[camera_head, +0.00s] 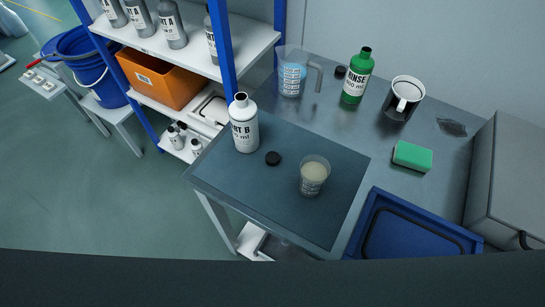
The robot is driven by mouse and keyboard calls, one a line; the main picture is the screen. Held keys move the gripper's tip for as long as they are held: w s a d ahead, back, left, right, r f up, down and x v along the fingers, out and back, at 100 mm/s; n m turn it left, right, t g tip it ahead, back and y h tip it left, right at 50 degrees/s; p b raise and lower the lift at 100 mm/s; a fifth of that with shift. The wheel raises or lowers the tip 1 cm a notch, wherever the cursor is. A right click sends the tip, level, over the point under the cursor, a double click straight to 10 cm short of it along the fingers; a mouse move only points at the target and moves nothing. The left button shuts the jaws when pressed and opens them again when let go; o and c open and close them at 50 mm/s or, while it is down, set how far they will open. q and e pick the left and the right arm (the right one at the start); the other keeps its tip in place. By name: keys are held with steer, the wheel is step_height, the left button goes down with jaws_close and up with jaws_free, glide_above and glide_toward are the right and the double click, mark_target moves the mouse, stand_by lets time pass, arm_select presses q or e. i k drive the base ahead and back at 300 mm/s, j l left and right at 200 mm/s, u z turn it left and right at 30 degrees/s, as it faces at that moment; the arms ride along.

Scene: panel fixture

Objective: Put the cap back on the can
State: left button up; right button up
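A white bottle labelled "RT B" (244,128), its label partly turned away, stands upright at the back left of the dark mat. Its neck looks uncapped. A black round cap (273,158) lies on the mat just right of its base, apart from it. A green bottle labelled "RINSE" (356,78) stands upright at the back of the table, with a second dark cap (340,72) lying to its left. I cannot tell which container the task calls the can. Neither of my grippers is in view.
A cup of pale liquid (313,178) stands on the dark mat (235,185). A blue tray (366,222) is front right, and a shelf post (221,45) rises behind the white bottle.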

mark_target(243, 111)
steer(key=z, duration=0.6)
steer(key=j+z, duration=0.2)
steer(key=z, duration=0.25)
steer(key=j+z, duration=0.15)
steer(key=z, duration=0.25)
steer(key=k+j+z, duration=0.1)
steer(key=z, duration=0.35)
steer(key=k+j+z, duration=0.7)
steer(key=k+j, duration=0.3)
steer(key=k+j+z, duration=0.15)
steer(key=k+j, duration=0.15)
steer(key=k, duration=0.15)
